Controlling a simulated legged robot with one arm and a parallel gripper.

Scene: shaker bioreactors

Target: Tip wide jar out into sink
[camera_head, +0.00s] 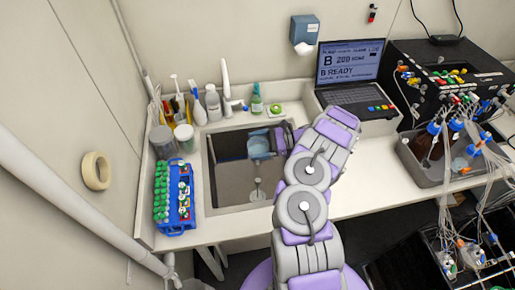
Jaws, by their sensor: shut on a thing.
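The sink (232,188) is a dark rectangular basin set into the white counter. My gripper (272,140) is over the back right part of the basin, at the end of my grey and purple arm. It is shut on a clear, bluish wide jar (259,146). The jar looks tilted, with its left end over the basin; its mouth and contents are too small to make out. The fingertips are partly hidden by the wrist and the jar.
A white tap (226,88) and bottles stand behind the sink. A blue rack of green-capped tubes (175,195) is left of it. A laptop-like unit (352,80) and a grey tray with bottles (428,158) are at right. Some counter (375,170) is clear.

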